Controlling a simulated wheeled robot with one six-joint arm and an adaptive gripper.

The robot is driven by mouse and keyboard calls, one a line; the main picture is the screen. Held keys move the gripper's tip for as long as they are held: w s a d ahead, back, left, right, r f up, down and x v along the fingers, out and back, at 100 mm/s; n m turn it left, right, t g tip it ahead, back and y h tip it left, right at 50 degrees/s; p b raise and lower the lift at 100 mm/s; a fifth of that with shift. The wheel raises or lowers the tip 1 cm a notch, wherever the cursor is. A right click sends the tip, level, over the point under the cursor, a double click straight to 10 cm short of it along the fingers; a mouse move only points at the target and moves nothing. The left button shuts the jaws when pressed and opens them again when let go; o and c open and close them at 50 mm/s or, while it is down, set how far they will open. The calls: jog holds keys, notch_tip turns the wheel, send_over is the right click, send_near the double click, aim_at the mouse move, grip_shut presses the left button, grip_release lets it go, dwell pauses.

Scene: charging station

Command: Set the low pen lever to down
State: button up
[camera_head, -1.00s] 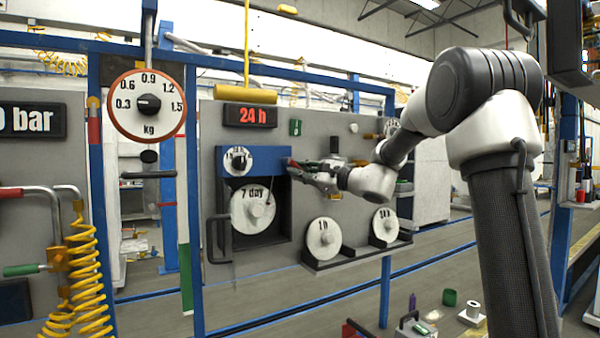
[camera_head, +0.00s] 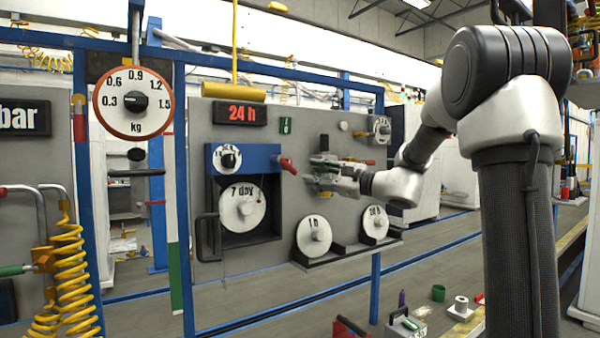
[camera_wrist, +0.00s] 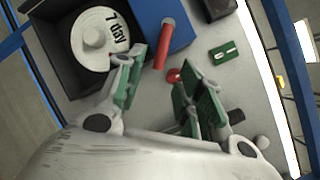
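A red lever (camera_head: 287,165) sticks out from the right edge of the blue panel (camera_head: 262,157) on the recorder. It slants down to the right. It also shows in the wrist view (camera_wrist: 160,52), ahead of my fingers. My gripper (camera_head: 309,172) is just right of the lever, its fingers pointing left toward it. In the wrist view my gripper (camera_wrist: 162,72) is open, with green-padded fingers apart and nothing held. A small red round tip (camera_wrist: 173,75) shows by the right finger; I cannot tell what it belongs to. No label on the lever is readable.
The recorder holds a "7 day" disc (camera_head: 242,207) below the blue panel, with a black handle (camera_head: 208,237) at left. Two white discs, one marked 1 h (camera_head: 314,236) and the other (camera_head: 375,222), sit on a ledge below my gripper. A 24 h display (camera_head: 240,113) is above.

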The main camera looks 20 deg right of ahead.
jog(key=shift+v, duration=1.45)
